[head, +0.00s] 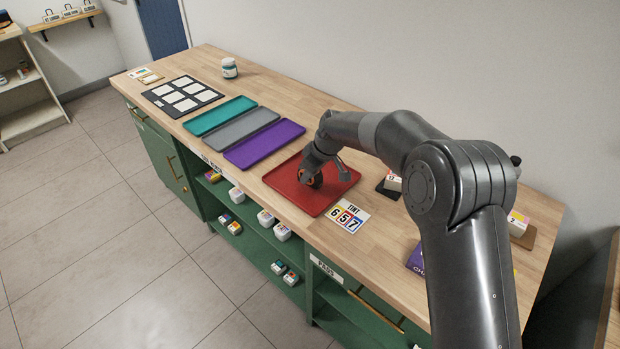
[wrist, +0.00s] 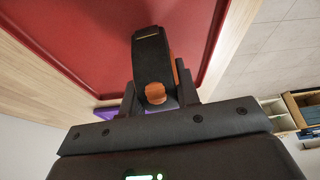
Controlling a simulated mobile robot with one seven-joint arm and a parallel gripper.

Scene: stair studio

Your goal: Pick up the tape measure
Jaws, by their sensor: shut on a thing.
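The tape measure (wrist: 152,62) shows in the wrist view as a dark body with an orange button and orange edge. My gripper (wrist: 158,98) is shut on it, with a finger on each side. In the head view my gripper (head: 312,172) is over the red tray (head: 331,195), and the tape measure (head: 306,178) is a small dark and orange shape at the fingertips, mostly hidden by the gripper. I cannot tell whether it touches the tray.
Purple (head: 264,145), grey (head: 240,127) and teal (head: 219,115) trays lie left of the red tray on the wooden counter (head: 290,98). A number card (head: 348,217) lies at its front right. A jar (head: 229,68) stands farther back.

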